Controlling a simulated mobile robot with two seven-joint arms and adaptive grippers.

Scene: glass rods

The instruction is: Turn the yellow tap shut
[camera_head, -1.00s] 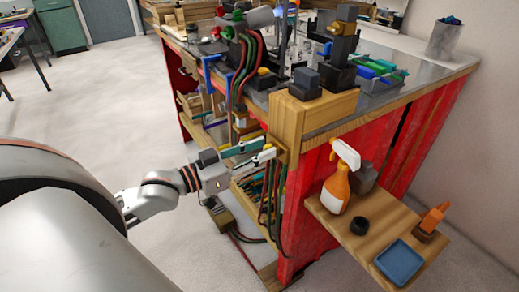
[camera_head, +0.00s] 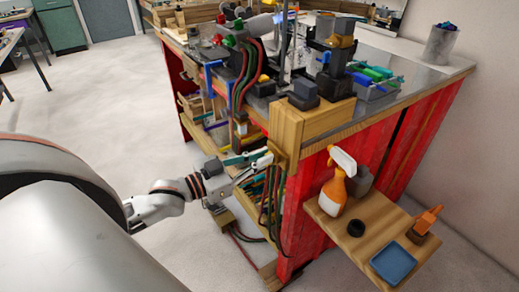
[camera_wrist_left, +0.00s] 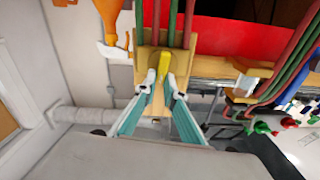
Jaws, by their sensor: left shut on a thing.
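The yellow tap (camera_wrist_left: 164,62) shows in the left wrist view as a small yellow handle in front of a wooden block with red and green hoses. My left gripper (camera_wrist_left: 162,84) has its two white fingertips on either side of the handle and is shut on it. In the head view my left gripper (camera_head: 262,159) reaches the wooden post at the bench's near corner. The tap is mostly hidden by the fingers there. My right gripper is not in view.
Red and green hoses hang below the bench (camera_head: 320,137) by my gripper. The floor at left is clear.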

